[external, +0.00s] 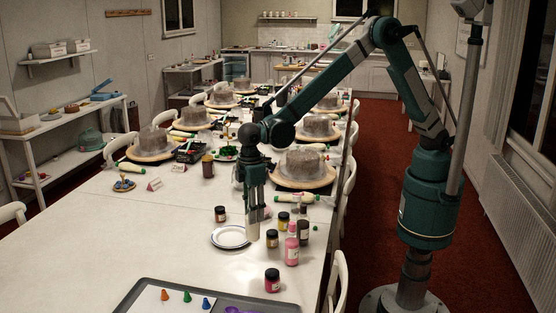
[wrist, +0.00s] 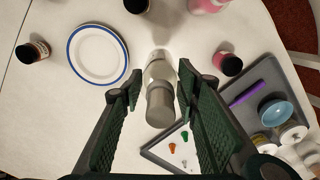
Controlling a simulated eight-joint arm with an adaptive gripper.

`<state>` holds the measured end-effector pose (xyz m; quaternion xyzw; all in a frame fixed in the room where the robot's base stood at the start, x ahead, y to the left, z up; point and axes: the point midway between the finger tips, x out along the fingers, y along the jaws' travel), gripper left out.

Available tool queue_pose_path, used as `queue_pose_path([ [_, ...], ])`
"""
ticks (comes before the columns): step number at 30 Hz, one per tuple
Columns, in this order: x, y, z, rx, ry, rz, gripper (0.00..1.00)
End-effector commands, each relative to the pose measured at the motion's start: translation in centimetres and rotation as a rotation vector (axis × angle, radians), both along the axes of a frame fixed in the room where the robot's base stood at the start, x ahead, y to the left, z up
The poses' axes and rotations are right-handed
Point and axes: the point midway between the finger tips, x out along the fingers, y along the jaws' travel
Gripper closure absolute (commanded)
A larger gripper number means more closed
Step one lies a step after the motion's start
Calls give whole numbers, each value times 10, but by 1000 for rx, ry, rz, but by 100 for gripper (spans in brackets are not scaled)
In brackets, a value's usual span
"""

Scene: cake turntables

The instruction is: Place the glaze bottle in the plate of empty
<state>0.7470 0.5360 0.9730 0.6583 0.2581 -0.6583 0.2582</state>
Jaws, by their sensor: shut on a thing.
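My gripper (external: 254,195) points down over the near part of the white table. It is shut on a pale bottle with a grey cap, taken as the glaze bottle (external: 253,228). In the wrist view the bottle (wrist: 160,104) stands between the two green finger pads (wrist: 157,92). I cannot tell whether its base touches the table. The empty white plate with a blue rim (external: 230,246) lies just left of the bottle. It also shows at upper left in the wrist view (wrist: 98,53).
Dark-lidded jars stand near: one behind the plate (external: 220,214), one in front (external: 272,281), and a pink bottle (external: 292,252) at right. A dark tray (external: 135,294) lies at the table's near end. Cake turntables (external: 303,184) stand farther back. The table left of the plate is clear.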

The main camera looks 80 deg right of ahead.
Motion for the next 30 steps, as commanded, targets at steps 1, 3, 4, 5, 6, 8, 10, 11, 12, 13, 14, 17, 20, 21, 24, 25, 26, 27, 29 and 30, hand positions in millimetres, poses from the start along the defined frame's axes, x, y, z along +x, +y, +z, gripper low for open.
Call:
queue_pose_path([
  [1,6,-4,1,0,0,-25,94],
  [3,15,-11,2,0,0,-73,94],
  [4,20,-15,2,0,0,-97,94],
  [5,25,-19,3,0,0,-124,94],
  [6,32,-24,3,0,0,-162,94],
  [8,44,-34,5,0,0,-227,94],
  [10,59,-46,6,1,1,-308,94],
  [11,66,-52,6,1,1,-344,94],
  [12,74,-59,6,1,1,-391,94],
  [13,80,-64,7,1,0,-427,94],
  [14,86,-70,7,1,0,-463,94],
  [17,104,-87,9,1,0,-568,94],
  [20,118,-101,9,1,0,-653,94],
  [21,123,-105,10,2,1,-679,94],
  [24,130,-113,10,2,1,-726,94],
  [25,131,-114,10,2,1,-735,94],
  [26,132,-115,10,2,1,-741,94],
  [27,132,-116,10,2,1,-746,94],
  [29,133,-117,10,2,1,-749,94],
  [30,133,-117,10,2,1,-750,94],
])
